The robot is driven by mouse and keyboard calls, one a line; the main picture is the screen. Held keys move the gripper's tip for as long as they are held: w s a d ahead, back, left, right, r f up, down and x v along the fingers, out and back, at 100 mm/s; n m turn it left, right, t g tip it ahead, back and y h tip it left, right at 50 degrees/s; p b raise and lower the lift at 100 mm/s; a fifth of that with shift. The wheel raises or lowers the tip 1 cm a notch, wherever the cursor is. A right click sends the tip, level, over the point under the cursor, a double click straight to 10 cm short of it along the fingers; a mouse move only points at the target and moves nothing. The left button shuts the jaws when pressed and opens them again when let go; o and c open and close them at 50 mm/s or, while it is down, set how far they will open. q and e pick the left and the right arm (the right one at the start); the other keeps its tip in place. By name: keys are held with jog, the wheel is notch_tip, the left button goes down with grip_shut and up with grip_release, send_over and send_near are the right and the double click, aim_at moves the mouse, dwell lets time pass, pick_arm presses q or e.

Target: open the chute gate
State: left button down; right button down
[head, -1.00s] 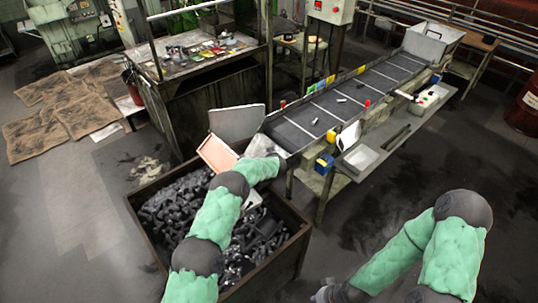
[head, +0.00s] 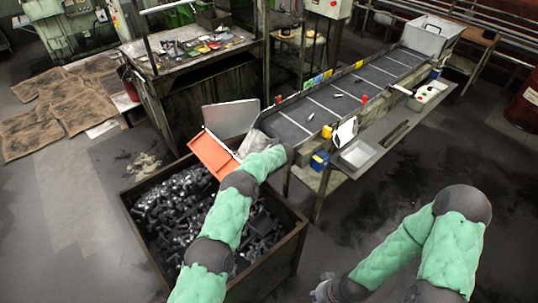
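An orange panel (head: 213,155), apparently the chute gate, slants at the near end of the conveyor, over the crate's back edge. A pale grey plate (head: 231,118) stands behind it. A whitish metal piece (head: 256,141) lies between the panel and the belt. My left forearm crosses the crate, and its dark wrist end is just right of the panel, by the conveyor's end. My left gripper is hidden behind it, so contact with the panel cannot be told. My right gripper (head: 322,287) is low at the bottom centre, partly hidden and far from the panel.
A crate (head: 292,247) full of dark bolts stands under the conveyor end. The conveyor (head: 318,112) carries a few small parts. A side shelf with a white tray (head: 358,154) runs along its right. A cluttered worktable (head: 197,50) stands behind.

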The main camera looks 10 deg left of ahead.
pick_arm(q)
jog(key=shift+w+a+r, duration=0.2)
jog(key=shift+w+r, duration=0.15)
jog(key=shift+r, duration=0.35)
jog(key=c, duration=1.2)
grip_release()
jog(key=shift+o, duration=0.9)
jog(key=shift+w, duration=0.1)
jog(key=shift+f, duration=0.3)
jog(key=shift+s+d+f, duration=0.1)
jog(key=shift+s+f, duration=0.1)
jog(key=v, duration=1.2)
